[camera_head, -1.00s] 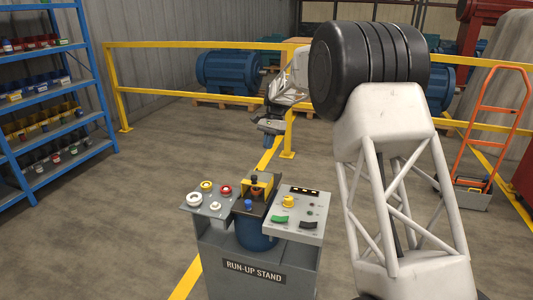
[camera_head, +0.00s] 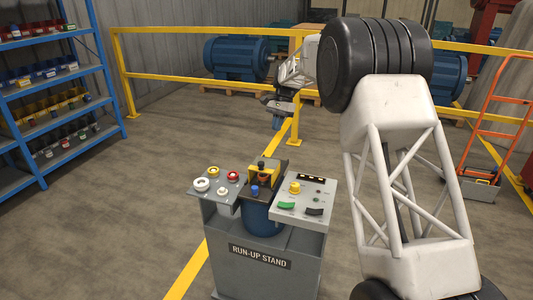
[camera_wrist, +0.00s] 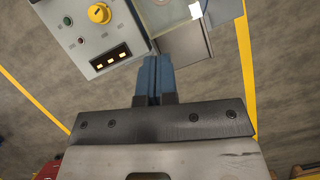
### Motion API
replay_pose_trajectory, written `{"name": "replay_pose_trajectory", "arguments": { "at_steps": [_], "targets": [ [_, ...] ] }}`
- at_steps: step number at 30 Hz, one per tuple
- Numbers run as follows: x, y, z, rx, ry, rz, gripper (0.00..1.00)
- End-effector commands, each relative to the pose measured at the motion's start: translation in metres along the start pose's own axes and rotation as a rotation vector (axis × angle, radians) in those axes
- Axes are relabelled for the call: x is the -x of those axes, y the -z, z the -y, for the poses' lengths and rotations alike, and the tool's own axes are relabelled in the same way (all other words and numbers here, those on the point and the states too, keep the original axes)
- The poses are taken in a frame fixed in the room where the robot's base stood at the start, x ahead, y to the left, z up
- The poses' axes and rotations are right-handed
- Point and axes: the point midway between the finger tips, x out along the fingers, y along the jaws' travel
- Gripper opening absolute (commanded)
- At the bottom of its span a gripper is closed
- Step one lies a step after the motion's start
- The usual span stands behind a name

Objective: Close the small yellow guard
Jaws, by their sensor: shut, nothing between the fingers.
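The small yellow guard (camera_head: 264,168) stands on the dark middle plate of the run-up stand (camera_head: 262,256). It appears raised behind a small dark knob with an orange part (camera_head: 262,179); its exact angle is too small to tell. My gripper (camera_head: 278,123) is above and behind the stand, apart from the guard, with its blue fingers pointing down. In the wrist view my gripper (camera_wrist: 158,62) is shut and empty. That view shows the stand's grey panel (camera_wrist: 88,38) at upper left; I cannot make out the guard there.
A yellow knob (camera_head: 295,187) and green and black rockers are on the right panel. Red, yellow and white buttons are on the left panel (camera_head: 207,196). A blue knob (camera_head: 255,190) sits before the guard. A yellow railing (camera_head: 180,31) runs behind; blue shelving (camera_head: 105,65) stands left.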

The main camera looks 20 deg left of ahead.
Motion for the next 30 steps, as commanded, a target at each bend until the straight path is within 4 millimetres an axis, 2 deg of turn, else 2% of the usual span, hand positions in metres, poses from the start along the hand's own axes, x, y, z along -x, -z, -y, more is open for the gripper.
{"name": "replay_pose_trajectory", "arguments": {
  "at_steps": [8,14,20,30],
  "targets": [
    [-0.002,0.000,0.000,0.000,0.000,0.000,0.00],
    [-0.013,0.000,0.000,0.000,0.000,0.000,0.00],
    [-0.035,0.000,0.000,0.000,-0.001,0.001,0.00],
    [-0.086,0.000,0.000,-0.001,-0.001,0.002,0.00]
  ]
}}
